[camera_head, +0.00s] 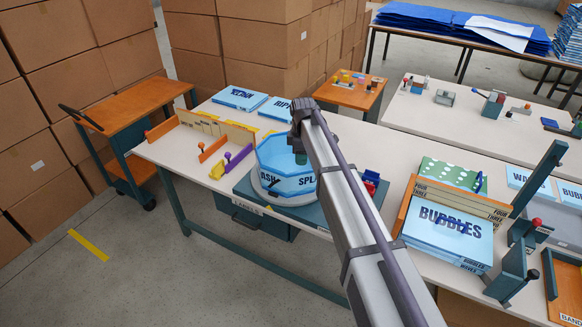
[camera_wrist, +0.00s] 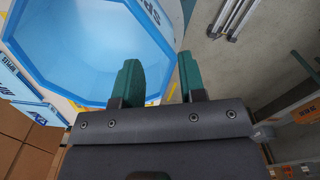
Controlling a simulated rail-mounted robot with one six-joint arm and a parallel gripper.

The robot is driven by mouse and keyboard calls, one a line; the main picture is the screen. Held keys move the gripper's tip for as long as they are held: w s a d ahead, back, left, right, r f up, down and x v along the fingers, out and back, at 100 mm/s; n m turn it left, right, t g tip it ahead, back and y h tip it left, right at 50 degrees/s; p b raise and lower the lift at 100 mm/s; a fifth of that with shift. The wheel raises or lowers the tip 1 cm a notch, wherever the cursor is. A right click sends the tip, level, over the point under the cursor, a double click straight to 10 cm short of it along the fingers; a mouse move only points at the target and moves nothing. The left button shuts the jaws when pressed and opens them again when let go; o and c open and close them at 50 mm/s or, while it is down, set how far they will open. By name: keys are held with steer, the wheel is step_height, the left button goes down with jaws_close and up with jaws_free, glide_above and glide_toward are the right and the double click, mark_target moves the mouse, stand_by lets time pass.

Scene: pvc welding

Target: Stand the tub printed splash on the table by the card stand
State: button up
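The tub printed splash (camera_head: 287,182) is a pale blue, open-topped octagonal tub with dark lettering. It stands upright on a round white base on a dark teal plate in the head view. In the wrist view the tub (camera_wrist: 75,50) fills the upper left. My gripper (camera_head: 300,155) is over the tub's rim in the head view. In the wrist view its green fingers (camera_wrist: 160,82) are apart; the left one overlaps the tub's inside and the right one is beyond its outer wall. I cannot see contact. I cannot tell for sure which piece is the card stand.
A tan slotted stand (camera_head: 215,124) and small orange and purple pieces lie left of the tub on the white table (camera_head: 180,150). Printed blue flat packs lie behind. A box printed bubbles (camera_head: 450,232) is to the right, beside a teal upright frame (camera_head: 537,180).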

mark_target(301, 172)
steer(key=n, duration=0.2)
steer(key=w+n, duration=0.1)
steer(key=n, duration=0.1)
steer(key=shift+n, duration=0.4)
step_height(301, 172, down, 11)
steer(key=b, duration=1.1)
steer(key=shift+s+f, duration=0.1)
steer(key=shift+f, duration=0.05)
steer(key=shift+r, duration=0.3)
jaws_close()
